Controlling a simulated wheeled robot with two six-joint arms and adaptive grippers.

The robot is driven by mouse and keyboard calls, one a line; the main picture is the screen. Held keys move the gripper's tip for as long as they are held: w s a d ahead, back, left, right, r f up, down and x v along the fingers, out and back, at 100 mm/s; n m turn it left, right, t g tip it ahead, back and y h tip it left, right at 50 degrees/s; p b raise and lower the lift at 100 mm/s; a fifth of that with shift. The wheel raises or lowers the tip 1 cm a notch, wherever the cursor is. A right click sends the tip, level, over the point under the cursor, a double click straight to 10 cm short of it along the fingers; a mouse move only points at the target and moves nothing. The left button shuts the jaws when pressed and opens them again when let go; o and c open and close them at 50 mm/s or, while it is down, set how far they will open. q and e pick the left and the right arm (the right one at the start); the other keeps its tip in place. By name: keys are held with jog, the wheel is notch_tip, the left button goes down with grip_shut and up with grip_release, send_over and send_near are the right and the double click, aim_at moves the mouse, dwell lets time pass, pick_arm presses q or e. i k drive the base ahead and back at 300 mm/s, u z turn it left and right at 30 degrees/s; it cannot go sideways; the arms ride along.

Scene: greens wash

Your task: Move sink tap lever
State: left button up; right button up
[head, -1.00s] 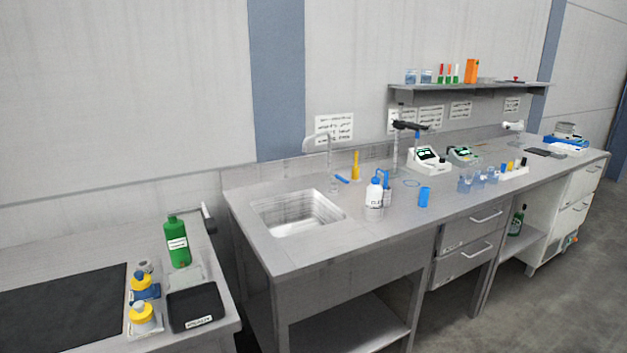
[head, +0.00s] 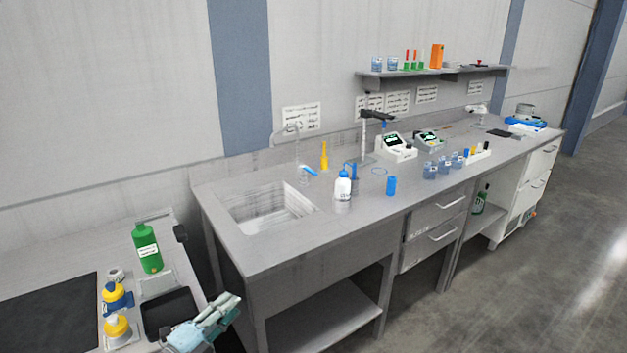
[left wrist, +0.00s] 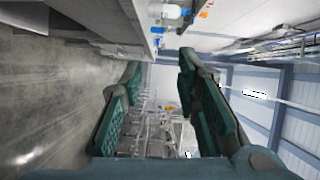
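The sink tap (head: 297,143) is a thin, pale curved spout behind the steel sink (head: 268,212) in the head view. Its blue lever (head: 308,170) sticks out low beside the tap, just right of the sink's back corner. My left gripper (head: 228,302) is at the bottom of the head view, in front of the bench and well away from the lever. In the left wrist view its two green-padded fingers (left wrist: 161,66) are spread with nothing between them. The right gripper is not in view.
A white wash bottle (head: 343,190), a blue cylinder (head: 391,186) and a yellow bottle (head: 324,157) stand right of the sink. A green bottle (head: 147,248) and a dark tray (head: 170,312) are on the left table. Open floor (head: 500,270) lies at right.

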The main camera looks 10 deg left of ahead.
aim_at(302, 166)
jog(key=i, duration=2.15)
jog(key=z, duration=0.15)
